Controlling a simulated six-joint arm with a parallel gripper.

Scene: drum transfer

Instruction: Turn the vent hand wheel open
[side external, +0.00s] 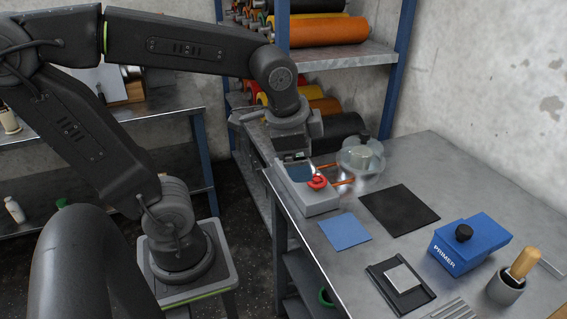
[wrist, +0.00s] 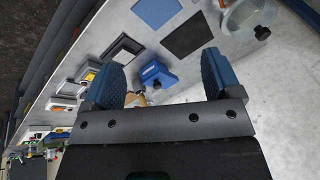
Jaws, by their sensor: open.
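The red hand wheel (side external: 317,183) sits on the front of a grey box (side external: 318,203) at the table's near-left edge in the side view. Orange pipes (side external: 343,183) run beside it to a clear round vessel (side external: 375,165). My gripper (side external: 297,165) is above and just behind the wheel, at the box; its fingertips are hard to make out there. In the wrist view my gripper (wrist: 161,66) shows two blue-padded fingers spread apart with nothing between them. The wheel does not show in the wrist view; part of the vessel (wrist: 240,18) shows at top right.
A blue mat (side external: 346,228) and black mat (side external: 400,208) lie flat nearby. A blue PRIMER box (side external: 470,243), a cup with a wooden-handled tool (side external: 505,289) and a dark tray (side external: 383,289) stand at the right front. Behind is a shelf of rollers (side external: 320,32).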

